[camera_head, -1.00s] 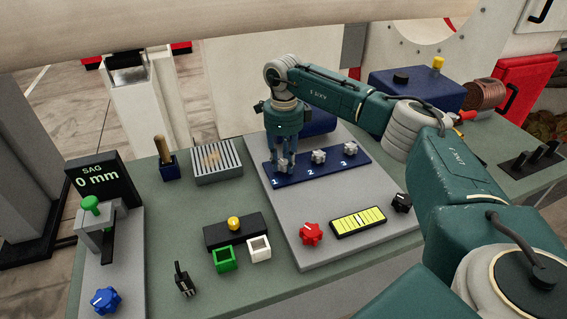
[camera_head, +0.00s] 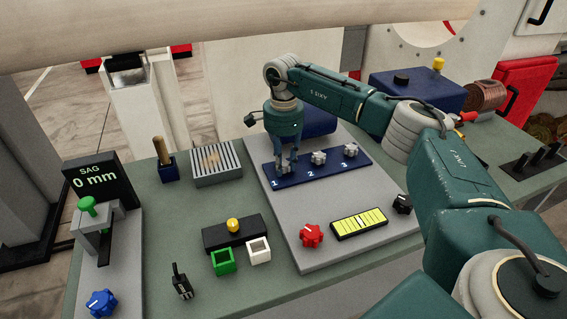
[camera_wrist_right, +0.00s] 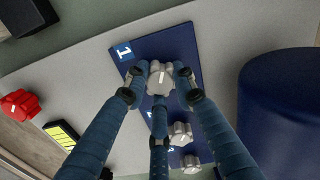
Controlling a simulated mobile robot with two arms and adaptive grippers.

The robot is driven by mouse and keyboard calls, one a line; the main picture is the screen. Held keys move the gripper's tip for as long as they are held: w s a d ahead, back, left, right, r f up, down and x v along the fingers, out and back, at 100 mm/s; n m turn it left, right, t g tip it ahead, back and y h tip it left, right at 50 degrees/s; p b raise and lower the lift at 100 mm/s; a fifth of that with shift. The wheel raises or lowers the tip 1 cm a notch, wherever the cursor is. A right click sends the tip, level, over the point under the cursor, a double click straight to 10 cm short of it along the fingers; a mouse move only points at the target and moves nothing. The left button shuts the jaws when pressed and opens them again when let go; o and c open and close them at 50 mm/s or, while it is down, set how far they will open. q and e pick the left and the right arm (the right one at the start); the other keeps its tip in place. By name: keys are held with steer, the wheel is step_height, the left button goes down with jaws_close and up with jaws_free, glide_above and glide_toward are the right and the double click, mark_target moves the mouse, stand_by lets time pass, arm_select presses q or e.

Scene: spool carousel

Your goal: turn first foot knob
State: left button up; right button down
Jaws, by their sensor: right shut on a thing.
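The first foot knob is a grey lobed knob (camera_wrist_right: 160,78) with a white line, beside the number 1 on the dark blue plate (camera_head: 298,176). My right gripper (camera_head: 287,165) points down at this knob, and its blue fingers are shut around it. In the right wrist view the fingertips (camera_wrist_right: 162,75) sit around the knob. In the head view the fingers partly hide it. The second knob (camera_head: 318,157) and third knob (camera_head: 350,150) stand on the same plate by the numbers 2 and 3. My left gripper is not in view.
A red knob (camera_head: 311,235), a yellow bar display (camera_head: 358,223) and a black knob (camera_head: 403,203) are on the grey panel (camera_head: 300,215). A slotted grey block (camera_head: 216,163) stands to the left. A display (camera_head: 99,184) reads SAG 0 mm.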

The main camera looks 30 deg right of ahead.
mark_target(284, 162)
steer(key=shift+w+d+r, duration=0.1)
steer(key=shift+w+r, duration=0.05)
steer(key=shift+r, duration=0.05)
stand_by(0.4)
steer(key=c, duration=1.4)
jaws_free()
steer(key=shift+f, duration=0.1)
step_height(284, 162, up, 12)
